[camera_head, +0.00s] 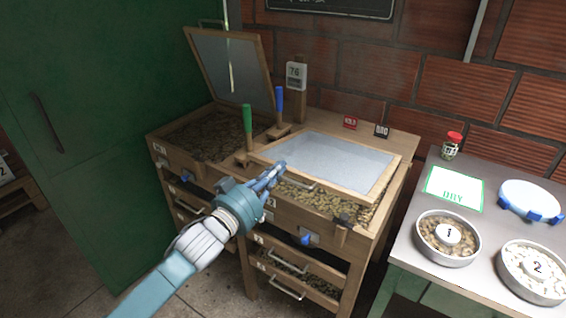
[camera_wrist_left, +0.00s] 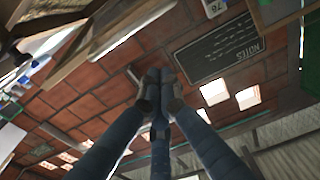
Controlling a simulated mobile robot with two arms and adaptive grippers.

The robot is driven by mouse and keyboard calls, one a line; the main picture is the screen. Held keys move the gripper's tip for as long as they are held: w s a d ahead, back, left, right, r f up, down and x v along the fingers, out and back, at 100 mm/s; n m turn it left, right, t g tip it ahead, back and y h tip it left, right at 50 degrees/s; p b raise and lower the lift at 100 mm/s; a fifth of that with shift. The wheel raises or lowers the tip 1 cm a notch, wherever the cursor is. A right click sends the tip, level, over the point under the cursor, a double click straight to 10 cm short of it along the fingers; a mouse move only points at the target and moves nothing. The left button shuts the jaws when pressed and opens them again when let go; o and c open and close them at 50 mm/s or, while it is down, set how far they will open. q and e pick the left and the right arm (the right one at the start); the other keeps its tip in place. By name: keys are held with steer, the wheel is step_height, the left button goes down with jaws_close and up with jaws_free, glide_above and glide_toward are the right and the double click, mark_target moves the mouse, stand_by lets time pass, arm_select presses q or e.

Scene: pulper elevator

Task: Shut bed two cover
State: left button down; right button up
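The right bed's cover (camera_head: 335,160), a wooden frame with a pale mesh panel, is tilted slightly, its front edge raised above the beans (camera_head: 325,200) in the bed. A metal handle (camera_head: 300,184) is on its front edge. The left bed's cover (camera_head: 231,70) stands open, leaning back over its beans (camera_head: 203,133). The bed labels are too small to read. My left gripper (camera_head: 274,172) is at the front left of the right cover. Its fingertips are together in the left wrist view (camera_wrist_left: 158,84); whether they touch the cover or handle is unclear. My right gripper is not in view.
Green-handled (camera_head: 248,125) and blue-handled (camera_head: 279,104) tools stand between the beds. A grey side table (camera_head: 420,262) at right holds bowls, a jar (camera_head: 452,146) and a DRY card (camera_head: 453,189). A green cabinet (camera_head: 75,110) stands at left, a brick wall behind.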

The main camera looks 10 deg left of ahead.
arm_select(q)
steer(key=s+a+f+b, duration=0.1)
steer(key=s+a+f, duration=0.2)
steer(key=s, duration=0.3)
step_height(320, 180, up, 3)
steer(key=t+p, duration=0.2)
steer(key=p, duration=0.4)
glide_above(285, 179)
steer(key=shift+h, duration=0.4)
steer(key=f, duration=0.1)
steer(key=s+f, duration=0.1)
steer(key=f, duration=0.2)
steer(key=shift+s, duration=0.4)
steer(key=shift+d+f, duration=0.1)
